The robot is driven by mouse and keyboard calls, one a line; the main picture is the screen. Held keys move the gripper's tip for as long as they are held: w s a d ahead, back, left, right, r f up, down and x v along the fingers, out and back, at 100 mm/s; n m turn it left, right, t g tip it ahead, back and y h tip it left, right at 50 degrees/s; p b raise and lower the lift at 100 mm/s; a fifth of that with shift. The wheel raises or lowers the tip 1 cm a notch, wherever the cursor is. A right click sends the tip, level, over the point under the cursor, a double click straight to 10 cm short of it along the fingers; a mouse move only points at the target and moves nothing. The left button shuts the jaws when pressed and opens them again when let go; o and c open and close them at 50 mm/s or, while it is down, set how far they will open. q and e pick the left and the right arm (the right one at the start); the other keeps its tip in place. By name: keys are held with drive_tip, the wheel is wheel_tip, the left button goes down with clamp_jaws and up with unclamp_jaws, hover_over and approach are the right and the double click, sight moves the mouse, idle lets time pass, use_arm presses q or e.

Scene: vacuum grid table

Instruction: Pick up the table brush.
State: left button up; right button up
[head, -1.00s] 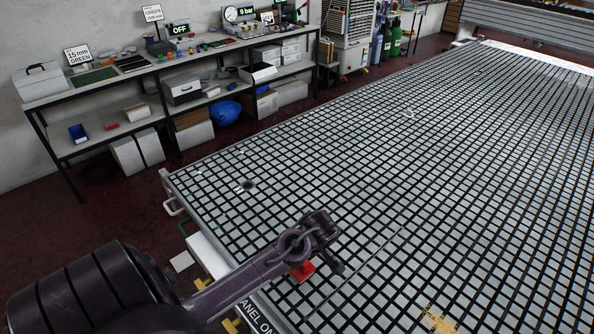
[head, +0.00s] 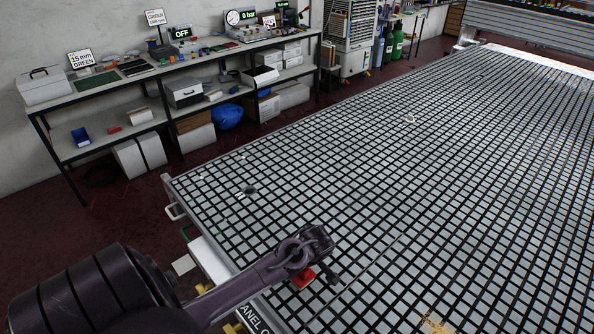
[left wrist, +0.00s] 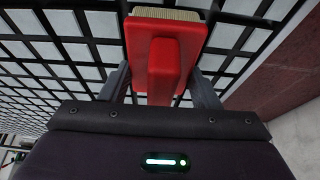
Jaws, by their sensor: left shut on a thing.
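The table brush has a red body with pale bristles. In the left wrist view the brush (left wrist: 165,55) sits between the two fingers of my left gripper (left wrist: 162,85), which is shut on its red handle. In the head view the red of the brush (head: 303,278) shows just below my left gripper (head: 322,272), over the near-left part of the grid table. The arm hides part of the brush there. I cannot tell whether the bristles touch the table. My right gripper is not in view.
The grid table (head: 400,160) is largely clear, with a small dark round spot (head: 249,190) near its left corner. A shelf bench (head: 150,75) with boxes, signs and a blue bag (head: 228,115) stands along the wall. Gas bottles (head: 393,50) stand at the back.

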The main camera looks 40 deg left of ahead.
use_arm(q)
wheel_tip(320, 180, up, 9)
drive_tip(key=shift+r+b, duration=0.15)
drive_tip(key=shift+b, duration=1.05)
drive_tip(key=shift+r, duration=0.4)
